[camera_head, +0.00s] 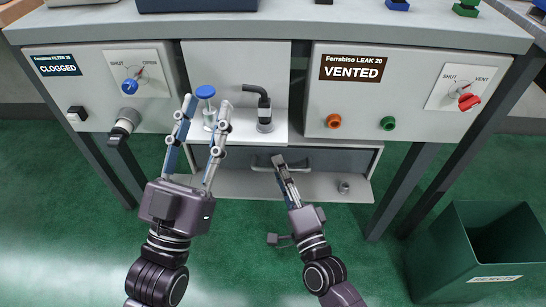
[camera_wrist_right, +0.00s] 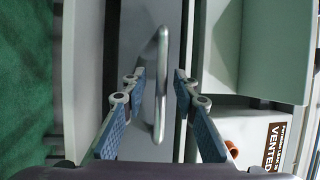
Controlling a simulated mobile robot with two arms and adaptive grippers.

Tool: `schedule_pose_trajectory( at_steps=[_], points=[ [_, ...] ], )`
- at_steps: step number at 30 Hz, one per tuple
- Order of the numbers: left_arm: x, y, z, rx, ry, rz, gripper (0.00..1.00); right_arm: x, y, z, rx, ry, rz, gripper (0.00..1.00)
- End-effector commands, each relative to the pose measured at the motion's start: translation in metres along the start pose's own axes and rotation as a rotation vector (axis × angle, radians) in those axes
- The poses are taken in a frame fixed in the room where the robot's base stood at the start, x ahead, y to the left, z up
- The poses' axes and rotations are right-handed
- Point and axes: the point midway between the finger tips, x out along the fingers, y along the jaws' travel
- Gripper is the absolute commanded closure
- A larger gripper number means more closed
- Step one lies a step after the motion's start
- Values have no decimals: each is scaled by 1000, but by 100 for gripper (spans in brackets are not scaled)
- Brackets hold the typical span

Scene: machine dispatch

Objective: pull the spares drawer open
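The spares drawer (camera_head: 345,160) is the grey front low in the middle of the bench, with a metal bar handle (camera_wrist_right: 161,85). In the right wrist view the handle stands between the two fingers of my right gripper (camera_wrist_right: 159,86). The fingers are apart, with a visible gap on each side of the bar. In the head view my right gripper (camera_head: 279,162) is at the drawer front and covers part of the handle. My left gripper (camera_head: 207,104) is open, its fingers on either side of a blue-capped fitting (camera_head: 205,91) in the picture; contact cannot be told.
A black-topped fitting (camera_head: 263,112) stands in the middle bay. The panels marked CLOGGED (camera_head: 57,66) and VENTED (camera_head: 353,68) flank it. A small metal cylinder (camera_head: 344,187) sits on the pale ledge below the drawer front. A green bin (camera_head: 445,262) stands on the floor at right.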

Motion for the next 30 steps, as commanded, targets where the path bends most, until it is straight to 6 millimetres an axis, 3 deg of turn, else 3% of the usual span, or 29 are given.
schedule_pose_trajectory(
  at_steps=[9,17,30],
  points=[
    [0,0,3,0,-11,-1,65,0,-1,0,-1,-1,1,73],
    [-1,0,3,0,-11,-1,65,0,-1,0,0,-1,0,100],
    [0,0,2,0,-10,0,65,-1,-1,0,0,-1,1,100]
  ],
)
